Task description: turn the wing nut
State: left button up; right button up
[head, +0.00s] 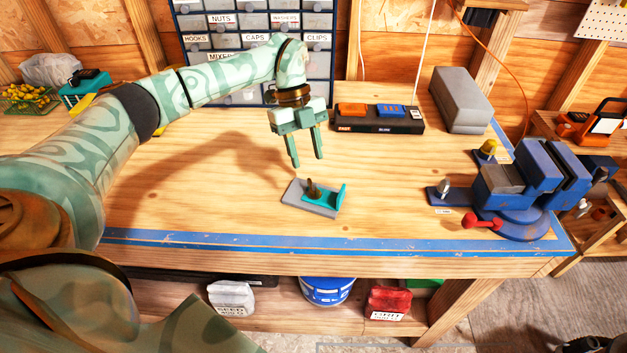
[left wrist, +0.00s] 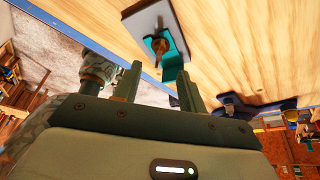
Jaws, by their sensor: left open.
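The wing nut (head: 314,188) is a small brownish piece standing on a grey and teal block (head: 293,199) on the workbench. In the left wrist view the wing nut (left wrist: 158,45) shows ahead of the fingers, on the same block (left wrist: 138,24). My left gripper (head: 307,163) is open and empty, with its fingers pointing down. It hangs above and a little behind the wing nut, apart from it. It also shows in the left wrist view (left wrist: 159,85). My right gripper does not show in the head view.
A blue vise (head: 525,180) with a red-ended handle stands at the bench's right. A black tray (head: 380,125) with orange and blue pieces and a grey box (head: 461,98) are behind. A drawer cabinet (head: 322,62) stands at the back. The wooden bench (head: 180,205) is clear left of the block.

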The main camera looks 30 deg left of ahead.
aim_at(313, 186)
pick_arm(q)
jog(key=x, duration=0.6)
jog(key=shift+s+f, duration=0.15)
jog(key=shift+f, duration=0.05)
jog(key=shift+d+f, duration=0.25)
jog(key=shift+f, duration=0.15)
grip_shut()
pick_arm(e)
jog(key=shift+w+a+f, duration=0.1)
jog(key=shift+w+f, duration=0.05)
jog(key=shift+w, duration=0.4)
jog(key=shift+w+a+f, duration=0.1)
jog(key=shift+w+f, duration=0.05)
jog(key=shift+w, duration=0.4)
